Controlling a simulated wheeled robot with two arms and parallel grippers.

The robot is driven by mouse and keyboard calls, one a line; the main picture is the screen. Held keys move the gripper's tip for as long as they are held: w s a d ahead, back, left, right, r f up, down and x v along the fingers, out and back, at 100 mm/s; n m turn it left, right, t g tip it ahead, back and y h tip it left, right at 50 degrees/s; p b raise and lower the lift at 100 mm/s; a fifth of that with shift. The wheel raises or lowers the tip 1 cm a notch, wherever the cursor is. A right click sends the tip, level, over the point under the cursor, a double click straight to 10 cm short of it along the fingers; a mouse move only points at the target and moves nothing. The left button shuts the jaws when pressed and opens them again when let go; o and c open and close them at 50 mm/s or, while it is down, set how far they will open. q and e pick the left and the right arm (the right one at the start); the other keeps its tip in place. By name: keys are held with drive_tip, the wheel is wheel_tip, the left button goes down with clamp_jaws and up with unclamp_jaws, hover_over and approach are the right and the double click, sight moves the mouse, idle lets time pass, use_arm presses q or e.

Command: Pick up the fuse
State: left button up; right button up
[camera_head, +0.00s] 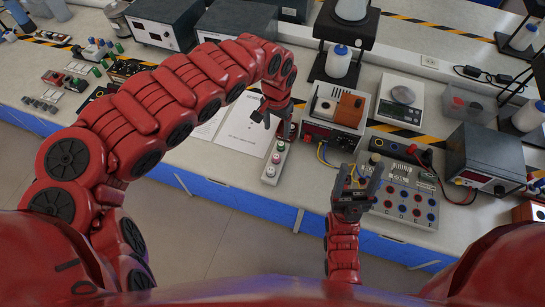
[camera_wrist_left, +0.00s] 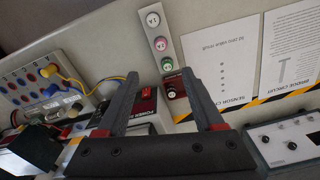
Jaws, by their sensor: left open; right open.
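I cannot pick out a fuse with certainty in either view. A grey strip with white, pink and green round tops (camera_head: 275,159) lies on the bench, and it also shows in the left wrist view (camera_wrist_left: 157,36). A dark red block with a round pale top (camera_wrist_left: 175,93) sits at its end, between my left fingers in that picture. My left gripper (camera_head: 266,115) is open and empty above the bench by this block; its fingers also show in the left wrist view (camera_wrist_left: 160,80). My right gripper (camera_head: 357,178) is open and empty, in front of the socket board.
The socket board (camera_head: 410,190) with leads stands right of centre, beside a red-fronted power supply (camera_head: 330,136). Printed sheets (camera_head: 243,128) lie left of the strip. A scale (camera_head: 400,98), a dark meter box (camera_head: 487,155) and a bottle (camera_head: 338,63) stand around. Bench front is clear at left.

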use_arm(q)
drive_tip(key=b, duration=0.5)
approach(276, 156)
drive_tip(key=shift+s+f, duration=0.1)
drive_tip(key=shift+f, duration=0.35)
wheel_tip(276, 156, down, 4)
drive_tip(key=shift+p, duration=0.75)
drive_tip(key=shift+d+f+p, duration=0.1)
drive_tip(key=shift+f+p, duration=0.3)
drive_tip(key=shift+f, duration=0.15)
wheel_tip(276, 156, down, 3)
drive_tip(key=shift+d+f+p, duration=0.1)
drive_tip(key=shift+d+p, duration=0.05)
drive_tip(key=shift+p, duration=0.25)
drive_tip(key=shift+f, duration=0.5)
clamp_jaws()
